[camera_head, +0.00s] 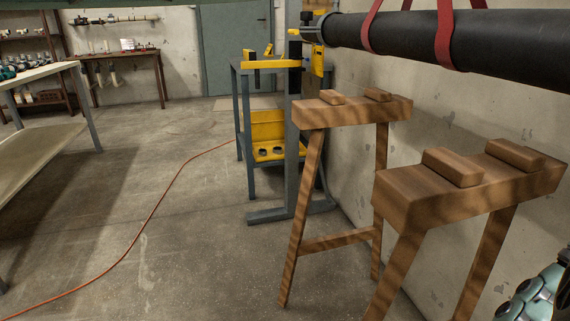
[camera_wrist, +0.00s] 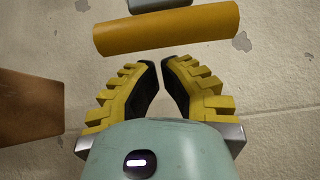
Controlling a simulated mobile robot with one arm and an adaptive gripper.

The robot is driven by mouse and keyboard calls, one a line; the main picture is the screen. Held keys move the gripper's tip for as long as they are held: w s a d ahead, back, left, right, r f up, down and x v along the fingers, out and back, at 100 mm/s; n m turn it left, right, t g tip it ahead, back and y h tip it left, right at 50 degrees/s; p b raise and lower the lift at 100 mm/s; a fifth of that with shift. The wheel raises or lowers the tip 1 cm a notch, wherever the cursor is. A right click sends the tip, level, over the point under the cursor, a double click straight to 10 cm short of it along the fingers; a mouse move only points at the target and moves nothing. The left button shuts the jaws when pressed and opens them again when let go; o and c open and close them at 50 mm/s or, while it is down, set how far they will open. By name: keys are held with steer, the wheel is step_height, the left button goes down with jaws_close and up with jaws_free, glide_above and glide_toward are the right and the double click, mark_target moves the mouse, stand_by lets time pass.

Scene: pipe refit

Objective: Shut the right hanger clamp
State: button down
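A black pipe (camera_head: 478,45) hangs in two red straps along the wall in the head view. The right strap (camera_head: 445,34) goes around it. I cannot make out the right hanger clamp for sure in either view. In the wrist view, a thick yellow bar (camera_wrist: 168,28) lies across the picture just beyond my fingertips, apart from them. I cannot tell whether it is part of the clamp. My gripper (camera_wrist: 160,65) has its yellow, black-padded fingers close together, with a narrow gap and nothing seen between them. My gripper is not in the head view.
Two wooden sawhorses (camera_head: 350,110) (camera_head: 465,188) stand below the pipe. A brown block-like surface (camera_wrist: 28,106) is left of my fingers. An orange cable (camera_head: 160,200) crosses the open floor.

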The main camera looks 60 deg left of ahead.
steer(key=s, duration=0.1)
steer(key=s+a, duration=0.1)
steer(key=s, duration=0.1)
steer(key=shift+s+a+f, duration=0.15)
steer(key=shift+s+f, duration=0.05)
steer(key=shift+s, duration=0.05)
stand_by(0.4)
